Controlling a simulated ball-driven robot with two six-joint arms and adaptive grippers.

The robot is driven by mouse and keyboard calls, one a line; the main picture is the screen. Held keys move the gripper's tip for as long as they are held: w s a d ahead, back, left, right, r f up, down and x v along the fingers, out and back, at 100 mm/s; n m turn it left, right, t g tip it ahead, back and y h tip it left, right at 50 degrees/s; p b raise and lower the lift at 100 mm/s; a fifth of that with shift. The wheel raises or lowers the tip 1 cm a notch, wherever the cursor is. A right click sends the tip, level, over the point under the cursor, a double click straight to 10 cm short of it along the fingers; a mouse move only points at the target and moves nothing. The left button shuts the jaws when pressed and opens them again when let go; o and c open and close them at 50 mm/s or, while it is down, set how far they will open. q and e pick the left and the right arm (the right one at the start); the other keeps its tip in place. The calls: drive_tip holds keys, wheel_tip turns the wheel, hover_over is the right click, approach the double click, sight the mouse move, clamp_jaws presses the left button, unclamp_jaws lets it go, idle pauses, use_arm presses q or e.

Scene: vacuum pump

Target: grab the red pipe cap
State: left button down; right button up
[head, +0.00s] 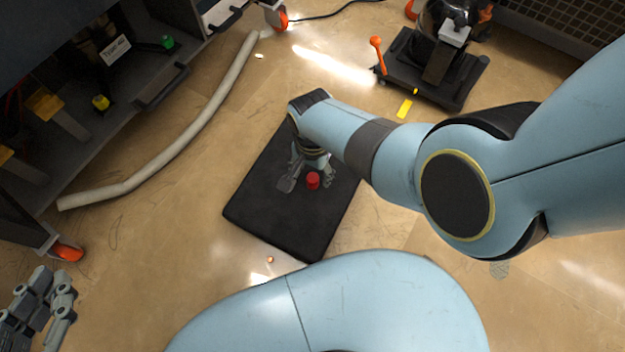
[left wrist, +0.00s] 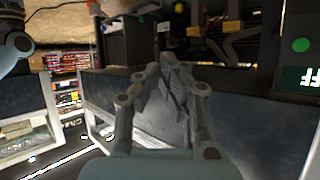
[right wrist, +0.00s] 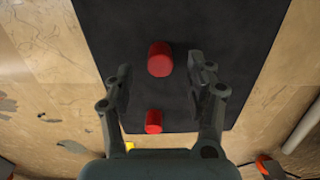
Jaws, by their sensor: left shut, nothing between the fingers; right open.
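In the right wrist view, one red pipe cap (right wrist: 160,59) stands on the black mat (right wrist: 110,22), between and slightly beyond my right fingertips. A second red pipe cap (right wrist: 153,121) stands on the mat between the finger bases in that picture. My right gripper (right wrist: 160,72) is open and empty above the mat. In the head view my right gripper (head: 299,176) is over the mat (head: 262,210), with one red cap (head: 313,181) beside it; the other is hidden. My left gripper (head: 48,292) is shut and empty at the lower left, away from the mat; its fingers (left wrist: 172,72) fill the left wrist view.
A long pale pipe (head: 165,155) lies on the floor left of the mat. A dark machine on a base (head: 425,75) with an orange lever stands at the top. A dark cart (head: 70,130) is at the upper left. Floor around the mat is mostly clear.

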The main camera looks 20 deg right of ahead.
sight(312, 178)
wheel_tip(312, 178, down, 2)
drive_tip(key=shift+f+b, duration=0.2)
drive_tip(key=shift+b, duration=0.6)
use_arm(q)
drive_tip(key=w+d+r+m+t+h, duration=0.1)
drive_tip(key=w+r+t, duration=0.5)
drive_tip(key=r, duration=0.6)
drive_tip(key=shift+w+d, duration=0.15)
drive_tip(key=shift+w, duration=0.85)
use_arm(e)
drive_tip(key=shift+c, duration=0.4)
drive_tip(key=c, duration=0.7)
